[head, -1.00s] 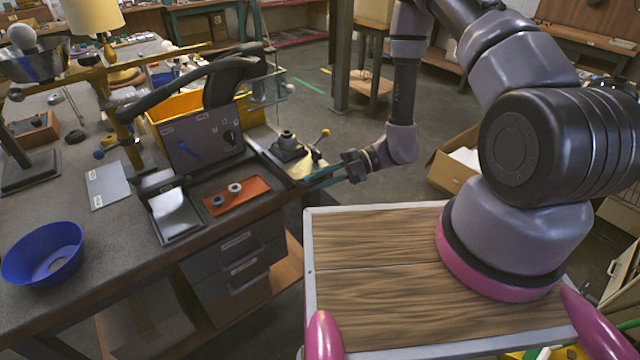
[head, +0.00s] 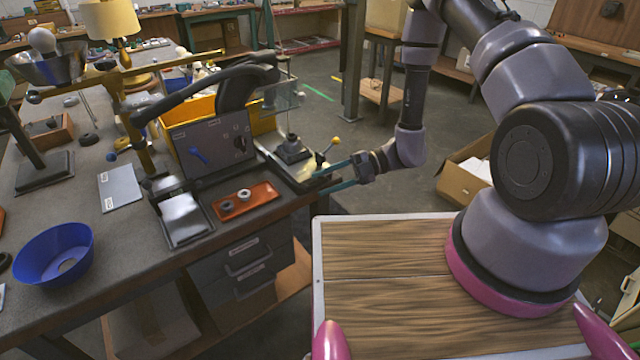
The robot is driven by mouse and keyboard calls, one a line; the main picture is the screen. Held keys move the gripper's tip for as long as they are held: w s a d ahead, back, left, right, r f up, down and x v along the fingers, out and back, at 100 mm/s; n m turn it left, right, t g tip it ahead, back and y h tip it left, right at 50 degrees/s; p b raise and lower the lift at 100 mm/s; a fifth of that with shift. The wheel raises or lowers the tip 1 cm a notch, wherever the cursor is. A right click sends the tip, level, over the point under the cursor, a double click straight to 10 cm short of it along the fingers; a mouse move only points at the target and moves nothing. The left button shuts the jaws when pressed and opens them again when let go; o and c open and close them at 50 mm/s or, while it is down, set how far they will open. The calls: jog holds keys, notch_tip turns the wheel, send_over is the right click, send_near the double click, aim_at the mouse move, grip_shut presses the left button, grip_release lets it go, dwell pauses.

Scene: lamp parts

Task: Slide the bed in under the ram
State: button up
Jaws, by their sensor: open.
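The press (head: 245,88) is a black curved frame with a long lever reaching left, behind a grey panel on the bench. I cannot clearly make out its ram. The bed appears to be the pale plate (head: 309,172) at the bench's right end, right of the press, with a dark block (head: 292,150) on it. A small post with a yellow ball knob (head: 336,141) stands at its right end. My gripper (head: 325,180) is open, its teal fingers pointing left at the plate's right end, just below the knob. I cannot tell whether they touch it.
An orange tray (head: 265,194) with two rings lies in front of the press. A grey panel (head: 212,146) and a yellow bin (head: 187,107) stand close by. A clear guard (head: 284,96) rises behind the bed. A blue bowl (head: 53,255) is at the left.

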jog(key=v, duration=0.9)
jog(key=shift+d+f, duration=0.1)
jog(key=c, duration=0.5)
jog(key=s+d+f+t+y, duration=0.1)
jog(key=d+t, duration=0.1)
jog(key=s+d+t+y, duration=0.1)
jog(key=d+t, duration=0.1)
jog(key=s+d+f+n+t, duration=0.1)
jog(key=shift+s+d+f+t+y, duration=0.1)
jog(key=shift+d+f+t+y, duration=0.25)
jog(key=shift+d+t+y, duration=0.05)
grip_shut()
jog(key=shift+t, duration=0.8)
jog(key=shift+w+a+f, duration=0.1)
jog(key=shift+w+a, duration=0.7)
jog(key=shift+a, duration=1.1)
jog(key=shift+w+a+r, duration=0.1)
jog(key=shift+w+a, duration=0.65)
jog(key=shift+a, duration=1.1)
jog(key=shift+w+a+f, duration=0.1)
jog(key=shift+w+a, duration=0.7)
jog(key=shift+a, duration=1.1)
